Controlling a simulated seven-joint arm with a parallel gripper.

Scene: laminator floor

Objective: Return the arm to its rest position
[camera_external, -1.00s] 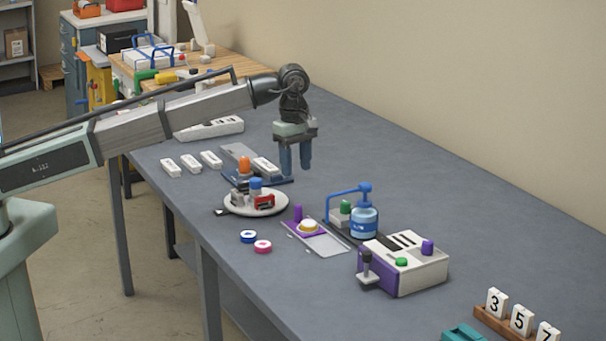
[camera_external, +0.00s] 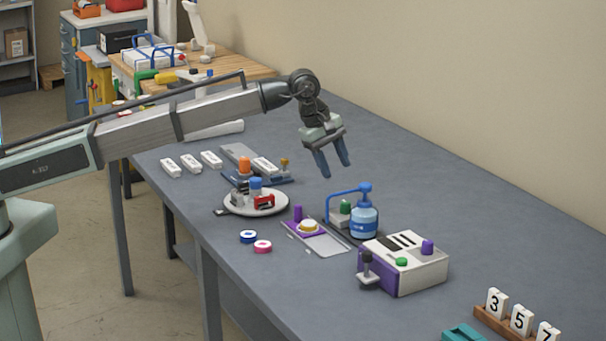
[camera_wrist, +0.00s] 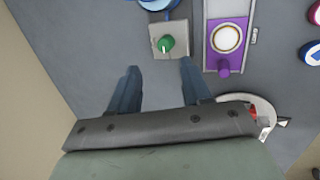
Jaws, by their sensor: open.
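My gripper (camera_external: 335,172) is in the air above the grey table (camera_external: 430,190), behind the blue pump bottle (camera_external: 364,220) and its stand. Its two blue fingers are apart with nothing between them, and it is tilted down to the right. In the wrist view my gripper (camera_wrist: 158,82) also shows spread, empty fingers over bare table. A green knob (camera_wrist: 166,44) on a pale block lies just beyond the fingertips there.
A purple fixture (camera_external: 309,226) with a white-topped disc, a round white plate (camera_external: 284,203) with small parts, and a white-purple machine (camera_external: 418,268) stand nearby. Several white blocks (camera_external: 190,163) lie further back. Number tiles (camera_external: 521,320) stand front right. The table's right side is clear.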

